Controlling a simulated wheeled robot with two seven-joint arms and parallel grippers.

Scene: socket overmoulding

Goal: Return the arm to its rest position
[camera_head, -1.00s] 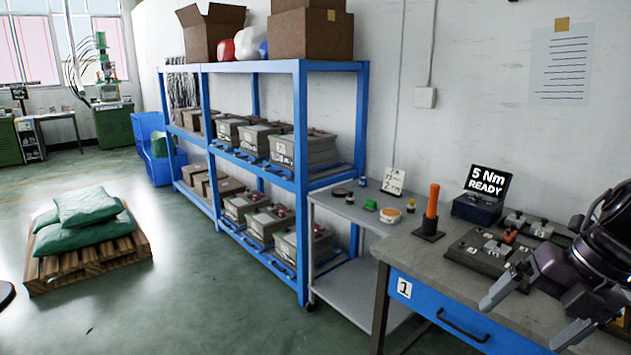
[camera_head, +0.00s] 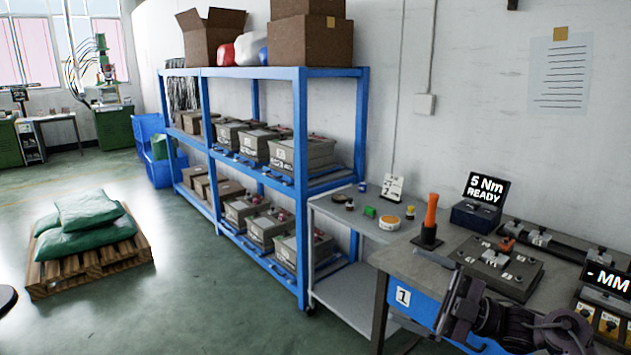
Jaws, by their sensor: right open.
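My right gripper (camera_head: 460,296) is in front of the near edge of the workbench (camera_head: 408,262), low in the picture. Its jaws are open and I see nothing between them. My right forearm comes in from the bottom right corner. The gripper covers part of the blue drawer front (camera_head: 418,306). My left gripper is not in view.
On the bench are a dark fixture plate (camera_head: 525,278), an orange-handled tool (camera_head: 431,218) upright in a holder, a "5 Nm READY" display (camera_head: 484,192) and an "- MM" display (camera_head: 607,280). A blue shelf rack (camera_head: 302,180) stands left. Floor between rack and pallet (camera_head: 110,262) is clear.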

